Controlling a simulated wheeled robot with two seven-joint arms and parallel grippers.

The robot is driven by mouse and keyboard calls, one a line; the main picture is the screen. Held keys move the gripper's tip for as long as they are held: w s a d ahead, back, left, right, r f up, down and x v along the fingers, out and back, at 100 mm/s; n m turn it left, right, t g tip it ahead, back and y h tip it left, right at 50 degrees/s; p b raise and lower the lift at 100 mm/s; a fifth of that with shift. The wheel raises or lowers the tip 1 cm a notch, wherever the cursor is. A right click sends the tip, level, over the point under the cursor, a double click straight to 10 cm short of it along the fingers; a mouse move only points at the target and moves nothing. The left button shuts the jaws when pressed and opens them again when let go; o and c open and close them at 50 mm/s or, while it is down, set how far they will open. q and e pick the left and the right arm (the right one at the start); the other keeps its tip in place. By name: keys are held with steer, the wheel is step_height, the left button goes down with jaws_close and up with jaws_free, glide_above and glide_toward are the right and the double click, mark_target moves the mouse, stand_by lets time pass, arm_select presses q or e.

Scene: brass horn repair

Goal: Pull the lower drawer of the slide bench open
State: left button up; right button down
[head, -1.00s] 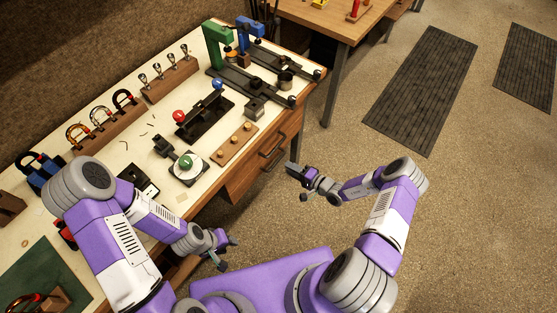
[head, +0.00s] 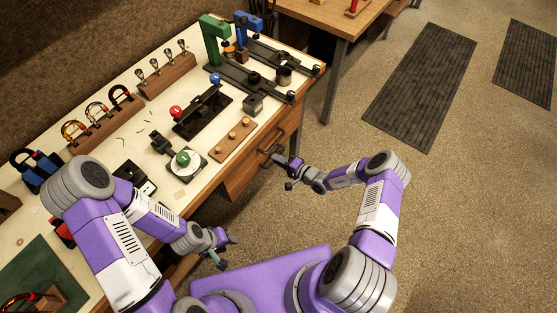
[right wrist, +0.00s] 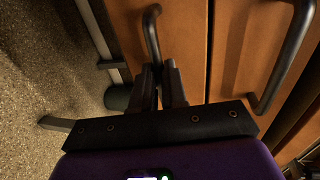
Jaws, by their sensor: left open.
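The slide bench (head: 110,150) fills the left of the head view. In the right wrist view, its lower drawer (right wrist: 185,45) is the wooden front nearer the floor, with a dark bar handle (right wrist: 151,35). My right gripper (right wrist: 161,68) is at this handle; its two fingers stand close together, one on each side of the bar's end. The fingers hide that end. The drawer front looks level with the one beside it. My left gripper (head: 228,252) is open and empty beside the bench's front edge, away from the drawers.
A second front (right wrist: 235,45) with its own dark handle (right wrist: 290,60) lies right beside the lower drawer in the wrist view. A bench leg (right wrist: 98,35) stands on the other side. Tools and racks cover the bench top.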

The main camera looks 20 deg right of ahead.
stand_by(0.3)
steer(key=f+p+v, duration=0.2)
steer(key=v, duration=0.9)
steer(key=s+f+p+v, duration=0.1)
steer(key=f+p+v, duration=0.1)
steer(key=v, duration=1)
steer(key=shift+d+f, duration=0.4)
steer(key=c, duration=1.2)
jaws_free()
steer(key=v, duration=0.7)
steer(key=shift+s+d, duration=0.2)
steer(key=shift+s, duration=0.1)
